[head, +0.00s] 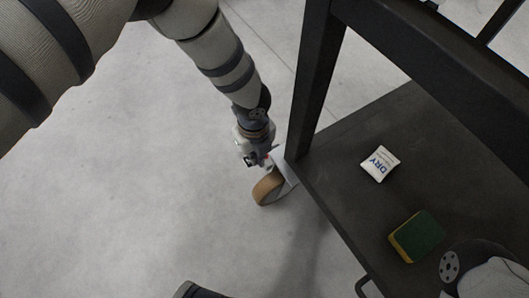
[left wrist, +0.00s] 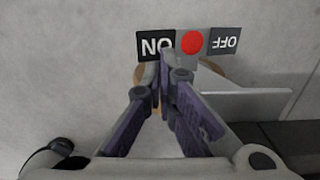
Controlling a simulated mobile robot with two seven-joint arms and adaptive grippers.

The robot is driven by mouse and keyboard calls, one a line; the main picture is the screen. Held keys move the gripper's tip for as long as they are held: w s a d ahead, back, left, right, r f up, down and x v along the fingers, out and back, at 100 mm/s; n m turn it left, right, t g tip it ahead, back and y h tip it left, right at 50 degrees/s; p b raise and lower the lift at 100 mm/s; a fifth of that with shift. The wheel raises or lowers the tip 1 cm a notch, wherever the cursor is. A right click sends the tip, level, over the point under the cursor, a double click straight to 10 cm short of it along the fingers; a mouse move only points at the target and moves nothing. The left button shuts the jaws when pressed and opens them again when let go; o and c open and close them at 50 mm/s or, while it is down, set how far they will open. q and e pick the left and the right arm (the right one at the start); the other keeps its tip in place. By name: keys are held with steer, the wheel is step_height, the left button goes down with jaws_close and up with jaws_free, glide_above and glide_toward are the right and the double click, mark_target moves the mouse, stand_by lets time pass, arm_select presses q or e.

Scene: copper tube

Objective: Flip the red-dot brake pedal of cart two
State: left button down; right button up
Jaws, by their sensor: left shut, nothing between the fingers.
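The brake pedal of the cart shows in the left wrist view as a grey plate with a red dot (left wrist: 192,42). A black ON label (left wrist: 150,45) lies left of the dot and a grey OFF label (left wrist: 226,41) right of it; both read upside down. My left gripper (left wrist: 168,62) is shut and empty, its fingertips just below the dot in the picture, over the ON side. I cannot tell if they touch the pedal. In the head view my left gripper (head: 262,162) points down at the tan caster wheel (head: 266,190) and hides most of the pedal.
The dark cart (head: 345,180) stands right of the caster, its leg (head: 312,85) close beside my left arm. A white DRY packet (head: 380,164) and a green and yellow sponge (head: 418,237) lie on its lower shelf. The floor (head: 130,200) at left is clear.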

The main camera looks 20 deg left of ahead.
steer(key=shift+w+f+b, duration=0.1)
steer(key=shift+f+b, duration=0.65)
steer(key=shift+b, duration=0.35)
stand_by(1.1)
step_height(320, 180, up, 4)
steer(key=p, duration=0.5)
steer(key=shift+f, duration=0.1)
stand_by(0.4)
